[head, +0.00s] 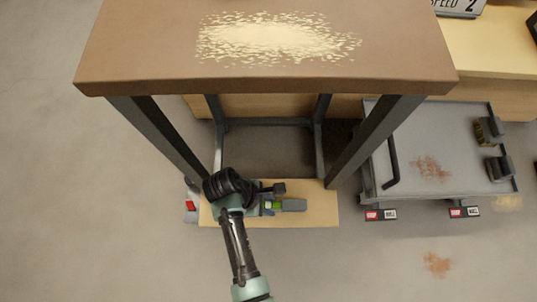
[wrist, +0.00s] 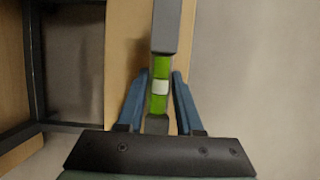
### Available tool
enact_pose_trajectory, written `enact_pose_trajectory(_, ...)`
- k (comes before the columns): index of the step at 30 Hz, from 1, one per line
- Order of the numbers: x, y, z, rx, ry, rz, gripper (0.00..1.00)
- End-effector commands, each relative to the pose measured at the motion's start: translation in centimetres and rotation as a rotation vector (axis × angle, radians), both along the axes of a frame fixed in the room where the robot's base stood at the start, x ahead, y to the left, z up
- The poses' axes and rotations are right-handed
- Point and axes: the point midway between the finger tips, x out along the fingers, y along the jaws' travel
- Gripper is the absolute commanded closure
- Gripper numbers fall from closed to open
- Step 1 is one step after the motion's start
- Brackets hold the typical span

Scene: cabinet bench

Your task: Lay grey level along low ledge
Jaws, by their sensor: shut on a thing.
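The grey level (head: 293,205) has a green vial section in its middle, which shows in the wrist view (wrist: 161,68). My gripper (head: 268,205) is shut on it, with blue fingers (wrist: 157,100) on either side of the level near the vial. The low ledge (head: 322,214) is a pale wooden board at the foot of the bench frame; it also shows in the wrist view (wrist: 122,60). The level is over the ledge, roughly parallel to its length and near its front edge. I cannot tell whether it touches the board. My arm hides its left end in the head view.
The brown bench top (head: 150,50) overhangs behind the ledge, on dark metal legs (head: 375,140). A grey cart (head: 430,150) stands to the right.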

Motion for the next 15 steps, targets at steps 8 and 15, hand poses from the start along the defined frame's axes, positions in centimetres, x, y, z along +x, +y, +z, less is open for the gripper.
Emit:
enact_pose_trajectory(8, 0.0, 0.0, -3.5, 0.000, 0.000, 0.000, 1.00)
enact_pose_trajectory(15, 0.0, 0.0, -3.2, 0.000, 0.000, -0.001, 1.00)
